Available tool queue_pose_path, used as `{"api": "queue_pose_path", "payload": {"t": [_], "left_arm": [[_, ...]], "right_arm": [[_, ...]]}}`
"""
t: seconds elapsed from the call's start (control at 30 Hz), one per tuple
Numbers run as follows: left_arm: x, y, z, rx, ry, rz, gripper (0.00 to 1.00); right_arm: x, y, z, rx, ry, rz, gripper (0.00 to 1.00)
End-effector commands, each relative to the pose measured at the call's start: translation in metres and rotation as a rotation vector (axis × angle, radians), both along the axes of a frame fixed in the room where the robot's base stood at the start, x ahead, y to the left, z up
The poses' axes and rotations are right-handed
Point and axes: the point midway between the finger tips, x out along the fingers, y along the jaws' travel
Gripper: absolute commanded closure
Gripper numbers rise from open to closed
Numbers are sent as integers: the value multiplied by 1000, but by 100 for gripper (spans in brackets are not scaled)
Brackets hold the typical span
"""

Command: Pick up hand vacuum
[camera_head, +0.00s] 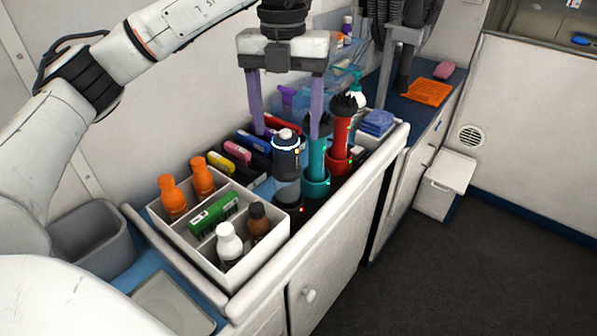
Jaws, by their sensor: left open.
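What looks like the hand vacuum (286,162) stands upright on the counter, with a dark navy body and a clear lower part. Its base sits among dark docks. My left gripper (287,134) comes down from above with its two purple fingers spread wide. In the picture the fingers lie to either side of the vacuum's top, and the jaws are open and empty. I cannot tell how far the fingertips are from it in depth. My right gripper is not in view.
A teal device (316,163) and a red device (340,130) stand close to the vacuum's right. Several coloured clippers (237,152) lie behind left. A divided white box (266,257) with bottles stands in front left, beside a grey bin (92,243). The floor (480,270) at right is clear.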

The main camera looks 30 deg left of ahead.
Motion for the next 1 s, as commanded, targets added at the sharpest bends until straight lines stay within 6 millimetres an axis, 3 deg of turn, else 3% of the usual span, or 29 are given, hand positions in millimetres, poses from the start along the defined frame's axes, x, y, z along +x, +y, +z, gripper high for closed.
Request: {"api": "queue_pose_path", "payload": {"t": [0.1, 0.3, 0.63, 0.97, 1.0], "left_arm": [[-1, 1, -20, 0, 3, 1, 33], [0, 0, -38, 0, 0, 0, 33], [6, 2, -80, 0, 2, 1, 33], [7, 1, -89, -1, 0, 1, 33], [7, 1, -89, -1, 0, 1, 38]], "right_arm": [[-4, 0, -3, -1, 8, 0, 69], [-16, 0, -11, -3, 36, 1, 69], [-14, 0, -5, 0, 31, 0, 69], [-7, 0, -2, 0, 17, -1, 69], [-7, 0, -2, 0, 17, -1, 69]]}}
